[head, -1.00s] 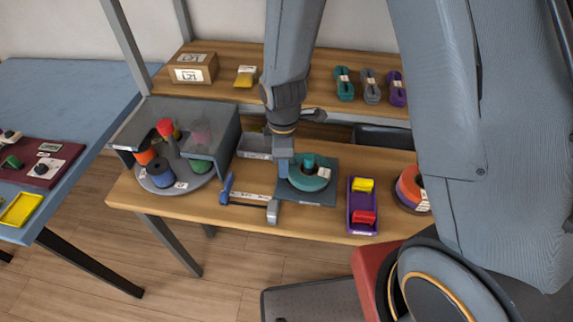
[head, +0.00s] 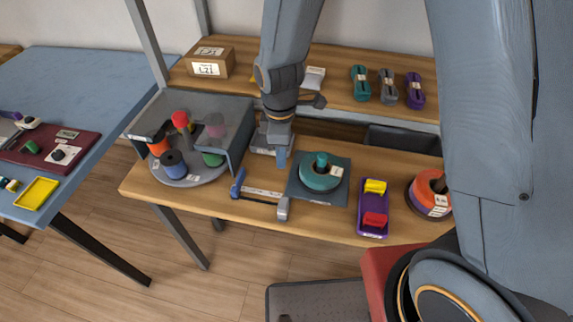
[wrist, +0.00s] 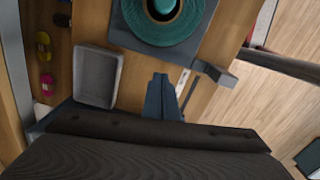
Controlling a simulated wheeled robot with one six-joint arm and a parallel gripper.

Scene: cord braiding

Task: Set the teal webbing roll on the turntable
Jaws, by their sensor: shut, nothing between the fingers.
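The teal webbing roll (head: 318,180) lies flat on a dark square mat (head: 338,197) on the wooden bench; its ring also shows at the top of the wrist view (wrist: 181,38). The turntable (head: 197,180) is a grey disc at the bench's left end, partly under a grey hood. It carries a blue spool (head: 173,165), an orange one (head: 157,143) and a green one (head: 212,159). My gripper (head: 281,160) is shut and empty, just left of the roll and apart from it. Its closed fingers show in the wrist view (wrist: 162,90).
The grey hood (head: 203,105) covers the turntable's back. A purple tray (head: 373,208) and an orange-purple roll (head: 430,192) stand right. A grey bin (wrist: 97,77) is near my gripper. A shelf (head: 335,97) runs behind.

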